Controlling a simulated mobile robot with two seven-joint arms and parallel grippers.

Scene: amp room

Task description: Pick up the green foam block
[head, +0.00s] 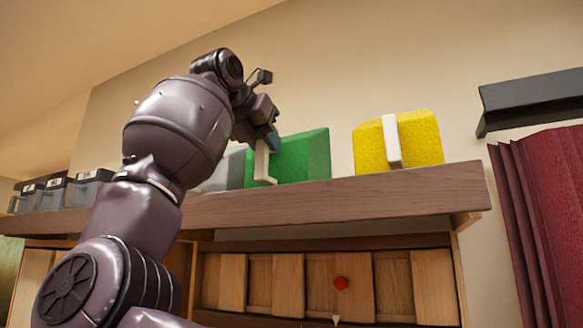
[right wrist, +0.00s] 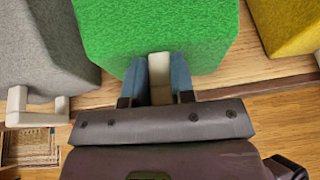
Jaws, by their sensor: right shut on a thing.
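The green foam block (head: 305,157) sits on the wooden shelf, with a pale handle (head: 262,163) on its front. It fills the upper middle of the right wrist view (right wrist: 150,30). My right gripper (head: 268,142) reaches up to the shelf from the left. In the right wrist view its two blue fingers (right wrist: 160,78) are on either side of the pale handle and shut on it. The block appears to rest on the shelf; whether it is lifted at all I cannot tell. My left gripper is not in view.
A yellow foam block (head: 425,138) with a pale handle stands right of the green one. A grey block (right wrist: 40,50) stands on its left. Several dark bins (head: 60,191) sit at the left end of the wooden shelf (head: 350,195). A dark red curtain (head: 545,210) hangs at right.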

